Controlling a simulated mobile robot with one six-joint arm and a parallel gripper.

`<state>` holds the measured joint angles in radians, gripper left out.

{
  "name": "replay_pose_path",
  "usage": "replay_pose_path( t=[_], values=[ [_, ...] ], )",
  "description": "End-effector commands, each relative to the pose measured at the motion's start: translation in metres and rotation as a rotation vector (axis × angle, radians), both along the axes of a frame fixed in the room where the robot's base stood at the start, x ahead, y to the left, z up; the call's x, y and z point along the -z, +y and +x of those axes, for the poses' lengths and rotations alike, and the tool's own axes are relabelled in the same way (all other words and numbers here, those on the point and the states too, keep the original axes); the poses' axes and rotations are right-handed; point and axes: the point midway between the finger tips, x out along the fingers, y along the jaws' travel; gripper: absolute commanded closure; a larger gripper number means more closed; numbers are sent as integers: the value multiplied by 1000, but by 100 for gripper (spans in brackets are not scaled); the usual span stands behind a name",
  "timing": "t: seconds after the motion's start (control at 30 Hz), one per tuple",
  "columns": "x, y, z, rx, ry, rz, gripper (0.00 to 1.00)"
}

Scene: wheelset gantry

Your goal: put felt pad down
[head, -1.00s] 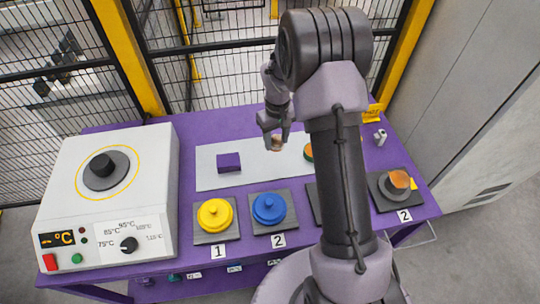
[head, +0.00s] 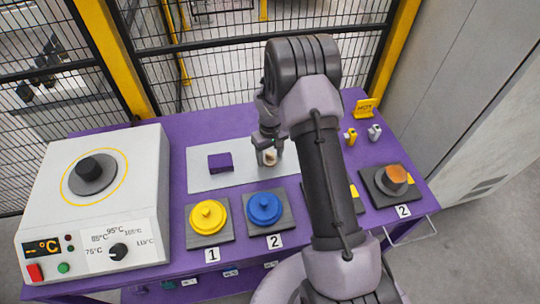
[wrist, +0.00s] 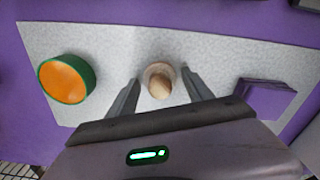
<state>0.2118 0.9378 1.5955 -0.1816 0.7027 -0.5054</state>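The felt pad appears to be the small round beige piece with a wooden knob (wrist: 160,80), seen from above in the wrist view. It also shows in the head view (head: 270,157), over the pale grey mat (head: 208,181). My gripper (wrist: 161,75) points down with one finger on each side of it. A narrow gap shows between each finger and the piece, so the gripper looks open around it. The piece appears to stand on the mat, though its underside is hidden.
Yellow (head: 208,215) and blue (head: 264,208) lidded pots stand in front. A white heater (head: 95,210) stands left; an orange-topped piece (head: 396,174) sits right. Mesh fence (head: 215,65) behind.

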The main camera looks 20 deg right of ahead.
Motion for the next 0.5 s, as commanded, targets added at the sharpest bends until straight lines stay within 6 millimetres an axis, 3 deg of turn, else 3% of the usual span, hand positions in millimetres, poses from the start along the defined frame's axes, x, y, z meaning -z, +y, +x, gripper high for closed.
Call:
replay_pose_path(
  t=[0.33, 0.5],
  values=[
    [-4, 0, 0, 0, 0, 0, 32],
    [-42, 0, 1, 0, -4, -2, 32]
  ],
)
